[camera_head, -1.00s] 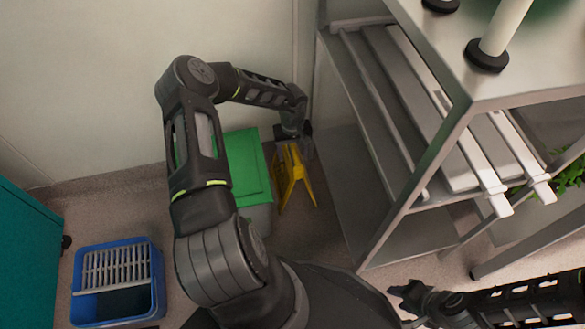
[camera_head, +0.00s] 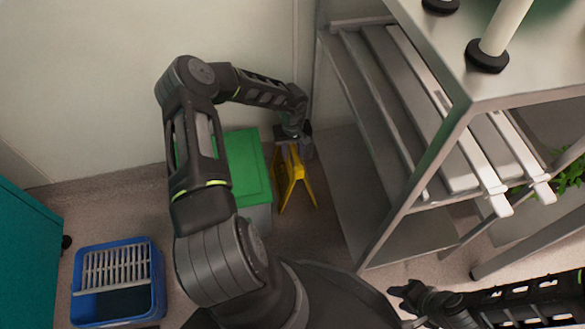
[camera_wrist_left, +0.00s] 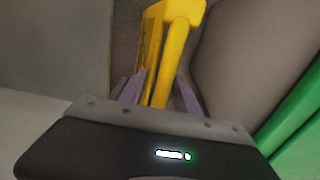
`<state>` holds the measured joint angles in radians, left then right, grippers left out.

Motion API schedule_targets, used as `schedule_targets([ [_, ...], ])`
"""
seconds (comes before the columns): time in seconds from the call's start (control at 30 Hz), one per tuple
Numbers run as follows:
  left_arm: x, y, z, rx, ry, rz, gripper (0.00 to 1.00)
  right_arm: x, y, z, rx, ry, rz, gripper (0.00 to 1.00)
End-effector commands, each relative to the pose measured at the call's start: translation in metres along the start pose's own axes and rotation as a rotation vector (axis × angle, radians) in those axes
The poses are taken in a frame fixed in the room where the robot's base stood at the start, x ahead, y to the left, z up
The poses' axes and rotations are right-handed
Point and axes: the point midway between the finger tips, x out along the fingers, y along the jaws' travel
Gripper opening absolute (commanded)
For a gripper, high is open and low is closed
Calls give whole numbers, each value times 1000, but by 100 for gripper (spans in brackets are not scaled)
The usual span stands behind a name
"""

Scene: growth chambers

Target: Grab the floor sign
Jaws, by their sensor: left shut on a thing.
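The yellow floor sign (camera_head: 293,180) stands upright and spread on the floor between the green-lidded bin and the metal rack. My left gripper (camera_head: 293,142) reaches down to the sign's top from above. In the left wrist view, the yellow sign (camera_wrist_left: 170,45) lies between the two fingers of my left gripper (camera_wrist_left: 160,90), which are shut on it.
A bin with a green lid (camera_head: 247,165) stands close left of the sign, partly behind my left arm. A metal rack (camera_head: 365,215) rises close on the right. A blue bucket (camera_head: 117,318) with a grey grid is at lower left, beside a teal cabinet (camera_head: 25,255).

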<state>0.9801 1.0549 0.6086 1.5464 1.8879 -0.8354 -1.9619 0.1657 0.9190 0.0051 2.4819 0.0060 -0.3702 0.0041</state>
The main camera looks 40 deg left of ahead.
Motion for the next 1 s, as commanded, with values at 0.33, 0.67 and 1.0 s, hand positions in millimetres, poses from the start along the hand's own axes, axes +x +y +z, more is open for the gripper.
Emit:
schedule_targets([
  [0.33, 0, 0, 0, 0, 1, 0, 0, 0, 0, 0, 0, 0, 0, 36],
  [0.67, -18, 0, 0, 0, 1, 1, 0, -10, -3, 1, -1, -4, 0, 36],
  [1.0, -83, 0, -1, -1, 2, 1, 0, -37, -18, 7, -10, -22, -8, 36],
])
